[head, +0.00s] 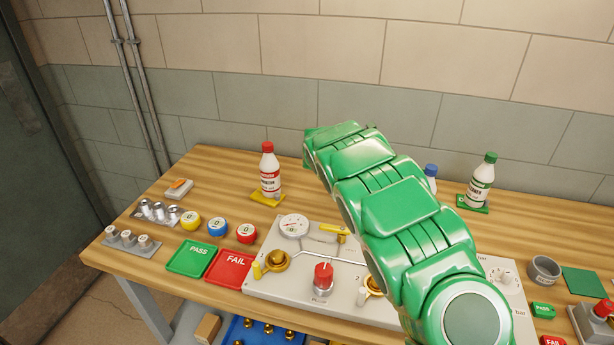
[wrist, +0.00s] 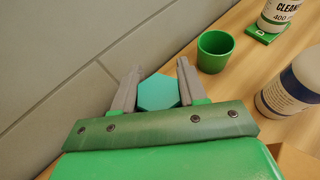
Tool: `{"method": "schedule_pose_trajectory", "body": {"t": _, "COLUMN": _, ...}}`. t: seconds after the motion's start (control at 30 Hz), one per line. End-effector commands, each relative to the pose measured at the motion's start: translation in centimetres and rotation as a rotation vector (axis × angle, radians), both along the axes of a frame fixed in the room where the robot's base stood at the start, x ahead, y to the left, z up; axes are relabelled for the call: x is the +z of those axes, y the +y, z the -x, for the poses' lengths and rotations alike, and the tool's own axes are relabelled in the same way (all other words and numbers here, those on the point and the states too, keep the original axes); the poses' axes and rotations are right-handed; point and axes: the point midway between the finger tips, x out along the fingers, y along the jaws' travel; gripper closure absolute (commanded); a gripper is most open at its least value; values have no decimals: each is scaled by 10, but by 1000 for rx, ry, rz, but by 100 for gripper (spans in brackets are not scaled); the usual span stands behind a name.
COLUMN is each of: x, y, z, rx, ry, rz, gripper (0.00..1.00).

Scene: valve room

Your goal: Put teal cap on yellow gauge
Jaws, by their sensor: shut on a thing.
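The teal cap (wrist: 158,93) is a hexagonal piece between the two grey fingers of my gripper (wrist: 159,72) in the wrist view. My gripper is shut on it. In the head view my green arm hides the gripper and the cap. The yellow gauge (head: 190,221) is a small round piece with a pale dial on the left part of the wooden bench. It stands beside a blue gauge (head: 217,226) and a red gauge (head: 246,233). It is not in the wrist view, and my gripper is well away from it.
Green PASS (head: 190,258) and red FAIL (head: 230,268) trays lie in front of the gauges. A grey valve panel (head: 262,292) fills the middle. A red-capped bottle (head: 269,172) stands behind. A green cup (wrist: 216,52) and bottles are near my gripper.

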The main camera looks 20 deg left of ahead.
Motion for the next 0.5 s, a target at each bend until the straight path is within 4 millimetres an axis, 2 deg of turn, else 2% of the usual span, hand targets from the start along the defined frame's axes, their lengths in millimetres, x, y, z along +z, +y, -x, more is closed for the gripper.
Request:
{"method": "schedule_pose_trajectory", "body": {"t": 0.17, "x": 2, "y": 1, "z": 0, "rx": 1, "ry": 0, "rz": 0, "gripper": 87}}
{"method": "schedule_pose_trajectory", "body": {"t": 0.27, "x": 4, "y": 11, "z": 4, "rx": 11, "ry": 0, "rz": 0, "gripper": 87}}
{"method": "schedule_pose_trajectory", "body": {"t": 0.37, "x": 7, "y": 32, "z": 13, "rx": 34, "ry": 0, "rz": 0, "gripper": 87}}
{"method": "schedule_pose_trajectory", "body": {"t": 0.5, "x": 14, "y": 78, "z": 37, "rx": 82, "ry": 2, "rz": -1, "gripper": 87}}
